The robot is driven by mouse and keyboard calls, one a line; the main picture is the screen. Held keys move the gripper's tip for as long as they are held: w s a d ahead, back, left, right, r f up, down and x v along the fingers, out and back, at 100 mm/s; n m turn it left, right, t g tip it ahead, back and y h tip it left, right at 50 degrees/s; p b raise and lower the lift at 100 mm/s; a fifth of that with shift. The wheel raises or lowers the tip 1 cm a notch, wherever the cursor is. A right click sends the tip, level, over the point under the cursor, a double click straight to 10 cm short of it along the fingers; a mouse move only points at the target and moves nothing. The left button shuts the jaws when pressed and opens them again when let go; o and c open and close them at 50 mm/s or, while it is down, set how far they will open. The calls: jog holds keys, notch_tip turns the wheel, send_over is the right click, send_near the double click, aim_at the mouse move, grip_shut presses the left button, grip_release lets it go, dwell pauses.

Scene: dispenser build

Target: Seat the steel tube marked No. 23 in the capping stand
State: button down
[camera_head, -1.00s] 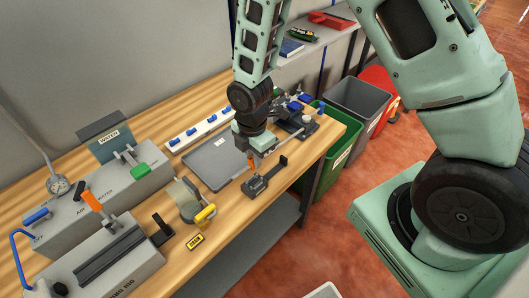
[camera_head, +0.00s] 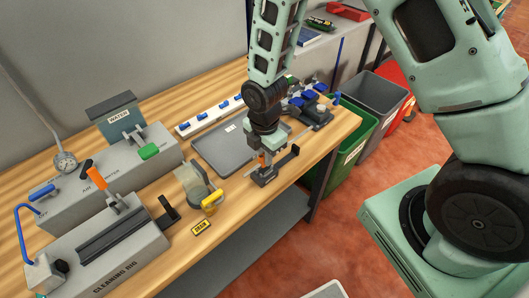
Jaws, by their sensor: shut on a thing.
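My gripper (camera_head: 263,157) points down at the front right of the bench, just over a small black stand (camera_head: 266,180) with an upright post at its right end. I cannot tell whether the tube touches the black stand. Which fixture is the capping stand is not labelled; a dark one with blue parts (camera_head: 317,114) stands behind to the right.
A grey tray (camera_head: 212,150) lies behind the gripper. A white rack with blue pieces (camera_head: 206,120) is behind it. A clear-shielded fixture with a yellow handle (camera_head: 210,201) stands to the left. The cleaning rig (camera_head: 112,262) is at front left. A green bin (camera_head: 350,145) stands beyond the bench's right end.

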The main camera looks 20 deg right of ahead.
jog(key=shift+f+b, duration=0.35)
jog(key=shift+f, duration=0.05)
jog(key=shift+f+b, duration=0.45)
jog(key=shift+f, duration=0.2)
jog(key=shift+f+b, duration=0.5)
jog(key=shift+f, duration=0.15)
dwell(0.9)
jog(key=c, duration=0.9)
grip_release()
jog(key=shift+r, duration=0.1)
jog(key=shift+r+p, duration=2.85)
jog(key=shift+r, duration=0.65)
